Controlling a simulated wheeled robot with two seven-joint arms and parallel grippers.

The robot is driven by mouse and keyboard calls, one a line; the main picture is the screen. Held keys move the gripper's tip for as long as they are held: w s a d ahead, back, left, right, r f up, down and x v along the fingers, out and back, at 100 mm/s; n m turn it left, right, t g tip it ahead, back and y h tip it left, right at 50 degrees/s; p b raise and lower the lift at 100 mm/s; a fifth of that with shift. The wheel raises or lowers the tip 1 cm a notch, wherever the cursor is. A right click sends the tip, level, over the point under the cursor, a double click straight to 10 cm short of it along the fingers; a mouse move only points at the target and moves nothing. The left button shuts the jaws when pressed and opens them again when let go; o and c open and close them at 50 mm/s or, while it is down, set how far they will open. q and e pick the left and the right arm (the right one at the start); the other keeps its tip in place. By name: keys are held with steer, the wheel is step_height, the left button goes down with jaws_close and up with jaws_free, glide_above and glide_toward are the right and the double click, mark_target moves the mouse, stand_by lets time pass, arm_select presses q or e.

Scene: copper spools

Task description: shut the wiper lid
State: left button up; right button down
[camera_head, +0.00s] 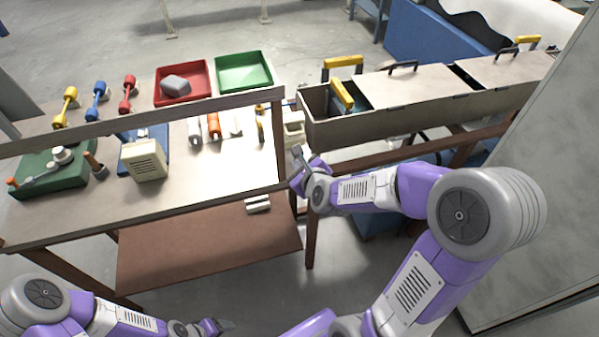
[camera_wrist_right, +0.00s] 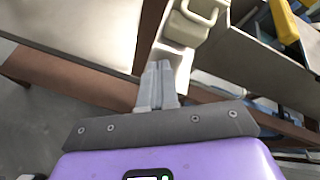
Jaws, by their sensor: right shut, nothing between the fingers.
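A small off-white box (camera_head: 293,130) stands between the workbench and the long trough. It may be the wiper; in the right wrist view the off-white body (camera_wrist_right: 179,55) has a looped handle part (camera_wrist_right: 198,12) above it. I cannot tell clearly how its lid stands. My right gripper (camera_head: 297,151) is shut and empty, just in front of and below this box. In its own view the closed fingers (camera_wrist_right: 158,68) point at the off-white body, close to it; contact cannot be told. My left gripper (camera_head: 222,326) is low at the bottom, away from the bench; its jaws are unclear.
The long trough (camera_head: 390,118) at right has an open left end with yellow handles and flat covers with black handles. A wooden rail (camera_head: 150,120) crosses the bench. A red bin (camera_head: 198,94) and a green bin (camera_head: 243,84) stand at the back of the workbench (camera_head: 190,195).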

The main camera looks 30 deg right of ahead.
steer(key=s+d+m+t+h+b, duration=0.2)
steer(key=s+m+b, duration=0.4)
steer(key=b, duration=0.4)
steer(key=w+d+m+b, duration=0.1)
steer(key=w+d, duration=0.2)
steer(key=w, duration=1)
steer(key=shift+w+d+f, duration=0.25)
steer(key=shift+w, duration=0.1)
